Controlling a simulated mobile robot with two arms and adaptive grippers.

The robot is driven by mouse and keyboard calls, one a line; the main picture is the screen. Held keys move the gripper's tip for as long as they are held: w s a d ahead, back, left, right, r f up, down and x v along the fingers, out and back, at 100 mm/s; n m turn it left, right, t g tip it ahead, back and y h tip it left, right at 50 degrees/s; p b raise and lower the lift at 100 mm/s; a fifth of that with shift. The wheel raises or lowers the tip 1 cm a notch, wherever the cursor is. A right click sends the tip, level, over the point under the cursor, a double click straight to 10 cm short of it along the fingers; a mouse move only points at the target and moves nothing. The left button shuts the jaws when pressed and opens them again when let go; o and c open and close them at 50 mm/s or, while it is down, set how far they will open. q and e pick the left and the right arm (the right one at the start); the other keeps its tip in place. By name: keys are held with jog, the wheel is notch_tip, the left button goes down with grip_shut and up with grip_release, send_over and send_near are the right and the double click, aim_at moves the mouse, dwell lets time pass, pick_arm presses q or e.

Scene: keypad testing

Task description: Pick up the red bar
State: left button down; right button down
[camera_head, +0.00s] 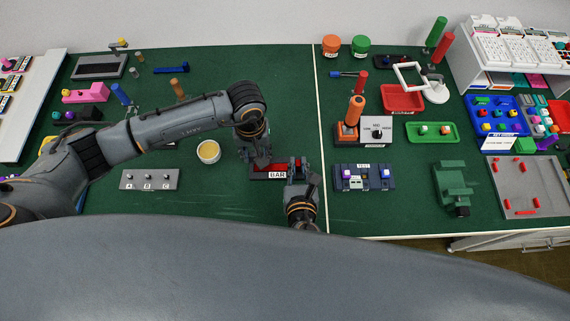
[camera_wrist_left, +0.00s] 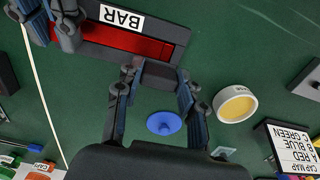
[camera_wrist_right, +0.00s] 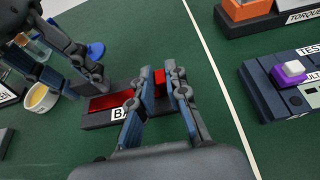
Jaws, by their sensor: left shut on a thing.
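The red bar (camera_wrist_left: 125,38) lies in a dark tray (camera_wrist_left: 157,75) labelled BAR on the green table; it also shows in the head view (camera_head: 270,168) and right wrist view (camera_wrist_right: 112,101). My left gripper (camera_head: 255,161) is shut at one end of the tray, its fingers (camera_wrist_left: 157,83) on either side of the dark end block. My right gripper (camera_head: 298,166) is at the opposite end, its fingers (camera_wrist_right: 160,80) apart, with red and dark parts showing between them. Exact finger contact is partly hidden.
A blue disc (camera_wrist_left: 165,123) and a round cup (camera_head: 208,152) are close to my left gripper. A TEST panel (camera_head: 364,177) is right of my right gripper, beyond a white line. An A-B-C panel (camera_head: 149,180) lies left.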

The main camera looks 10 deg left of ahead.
jog(key=shift+r, duration=0.1)
pick_arm(q)
jog(key=shift+s+a, duration=0.1)
pick_arm(e)
notch_tip(320, 180, up, 16)
dwell(0.9)
jog(key=shift+r, duration=0.1)
pick_arm(q)
jog(key=c, duration=0.7)
grip_release()
jog(key=shift+c, duration=0.2)
